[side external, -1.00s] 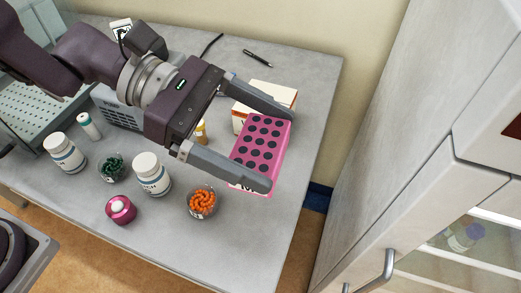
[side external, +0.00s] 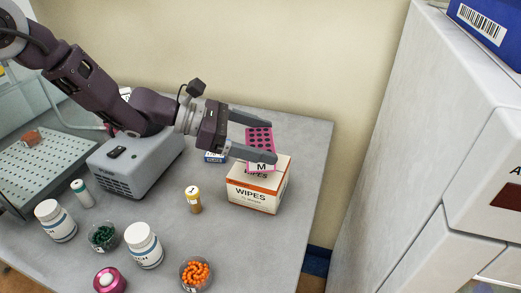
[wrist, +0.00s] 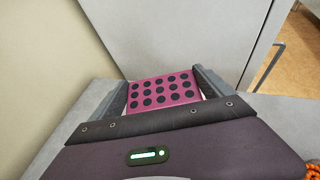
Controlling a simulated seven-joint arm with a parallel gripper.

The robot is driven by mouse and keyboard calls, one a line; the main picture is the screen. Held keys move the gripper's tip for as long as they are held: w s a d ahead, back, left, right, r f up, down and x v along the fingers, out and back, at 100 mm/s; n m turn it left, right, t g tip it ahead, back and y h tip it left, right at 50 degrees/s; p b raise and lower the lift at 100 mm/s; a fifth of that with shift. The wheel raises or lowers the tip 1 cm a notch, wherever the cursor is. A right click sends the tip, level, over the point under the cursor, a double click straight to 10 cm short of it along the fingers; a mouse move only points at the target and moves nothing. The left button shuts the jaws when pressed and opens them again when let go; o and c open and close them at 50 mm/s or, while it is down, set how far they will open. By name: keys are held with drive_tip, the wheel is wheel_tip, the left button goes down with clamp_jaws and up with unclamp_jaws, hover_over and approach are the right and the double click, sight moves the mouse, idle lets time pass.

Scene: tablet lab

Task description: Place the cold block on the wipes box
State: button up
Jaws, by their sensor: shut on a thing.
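The cold block (side external: 259,140) is pink with rows of dark round holes and an M label on its front. My gripper (side external: 272,141) is shut on it, one finger on each side. The block also shows between the fingers in the wrist view (wrist: 162,92), with its holes facing up. The wipes box (side external: 253,198) is white and orange and stands on the table. In the side view the block overlaps the back part of the box's top and partly hides its lettering. I cannot tell whether the block touches the box.
An amber vial (side external: 193,200) stands left of the box. A grey machine (side external: 135,170) is behind it to the left. White bottles (side external: 144,248) and a bowl of orange pieces (side external: 196,274) are nearer the front. A white cabinet (side external: 400,150) rises beyond the table's right edge.

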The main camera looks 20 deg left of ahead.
drive_tip(key=shift+f, duration=1.25)
drive_tip(key=shift+f, duration=0.15)
drive_tip(key=o, duration=1.4)
drive_tip(key=shift+c, duration=0.2)
drive_tip(key=shift+r, duration=0.2)
drive_tip(key=v, duration=1.2)
